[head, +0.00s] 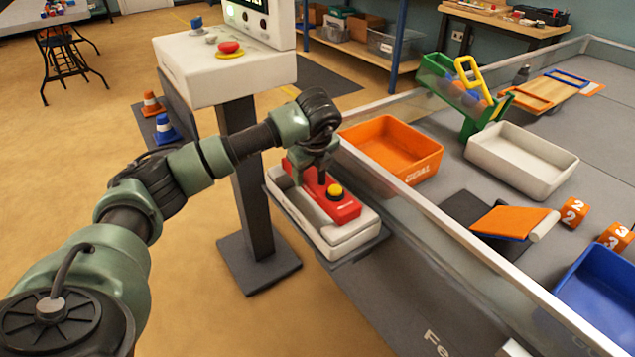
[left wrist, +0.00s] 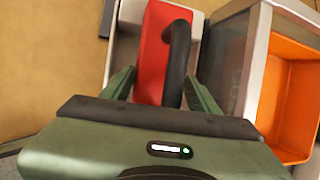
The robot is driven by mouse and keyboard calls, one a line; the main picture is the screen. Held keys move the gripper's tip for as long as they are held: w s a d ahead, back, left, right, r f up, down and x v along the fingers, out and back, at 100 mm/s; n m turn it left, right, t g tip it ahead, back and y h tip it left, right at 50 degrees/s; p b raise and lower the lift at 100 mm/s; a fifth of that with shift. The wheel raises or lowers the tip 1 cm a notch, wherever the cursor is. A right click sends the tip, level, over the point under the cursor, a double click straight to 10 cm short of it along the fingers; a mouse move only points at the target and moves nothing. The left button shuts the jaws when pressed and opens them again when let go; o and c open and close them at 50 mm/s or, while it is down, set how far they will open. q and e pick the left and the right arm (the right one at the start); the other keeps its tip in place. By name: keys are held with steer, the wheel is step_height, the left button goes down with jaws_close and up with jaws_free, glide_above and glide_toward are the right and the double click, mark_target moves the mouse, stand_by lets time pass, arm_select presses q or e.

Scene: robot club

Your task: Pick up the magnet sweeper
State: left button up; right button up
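The magnet sweeper (head: 342,210) is a red block with a yellow knob on top, lying in a white and grey holder (head: 352,239) at the outer side of the field wall. In the left wrist view the red sweeper (left wrist: 152,42) shows its curved black handle (left wrist: 178,62). My left gripper (head: 318,176) is over the back part of the sweeper, pointing down. Its fingers (left wrist: 163,90) are spread in the left wrist view, with the red body and black handle between them; whether they touch is unclear. My right gripper is not in view.
A clear-panelled wall with a metal rail (head: 440,212) runs close to the right of the holder. Behind it are an orange bin (head: 392,150), a white bin (head: 520,160) and a blue bin (head: 600,290). A console on a dark post (head: 248,190) stands to the left.

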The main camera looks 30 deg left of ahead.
arm_select(q)
jaws_close()
steer(key=shift+r, duration=0.1)
